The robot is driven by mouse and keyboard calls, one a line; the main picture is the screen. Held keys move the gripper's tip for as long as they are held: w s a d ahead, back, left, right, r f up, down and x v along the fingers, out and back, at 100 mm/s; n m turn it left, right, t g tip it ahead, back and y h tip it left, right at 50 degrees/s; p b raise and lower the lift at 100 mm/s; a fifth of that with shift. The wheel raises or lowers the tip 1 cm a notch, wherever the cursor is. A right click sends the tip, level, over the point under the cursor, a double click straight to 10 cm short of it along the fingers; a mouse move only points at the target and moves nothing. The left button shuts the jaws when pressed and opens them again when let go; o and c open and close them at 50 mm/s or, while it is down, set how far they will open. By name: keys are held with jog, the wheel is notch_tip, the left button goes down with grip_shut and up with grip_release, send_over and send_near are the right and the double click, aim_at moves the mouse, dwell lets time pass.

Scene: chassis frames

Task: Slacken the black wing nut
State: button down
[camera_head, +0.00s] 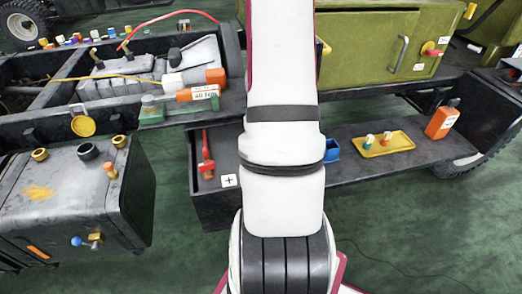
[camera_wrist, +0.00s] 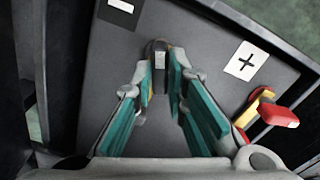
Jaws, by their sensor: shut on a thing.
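The black wing nut (camera_wrist: 158,47) is in the wrist view, on a dark grey panel between a minus label and a plus label. My gripper (camera_wrist: 161,72), with teal pads, reaches over the panel with its fingertips on either side of the nut. It is shut on the nut. The nut's lower part and its mount are partly hidden by the fingers. In the head view my arm covers the nut and the gripper.
The plus label (camera_wrist: 246,61) and a red and yellow piece (camera_wrist: 266,110) lie right of the gripper; the minus label (camera_wrist: 122,5) is at the top left. In the head view, a yellow tray (camera_head: 402,147) and an orange bottle (camera_head: 441,119) stand on the shelf to the right.

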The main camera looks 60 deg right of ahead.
jog(key=c, duration=1.6)
grip_release()
notch_tip(320, 180, up, 12)
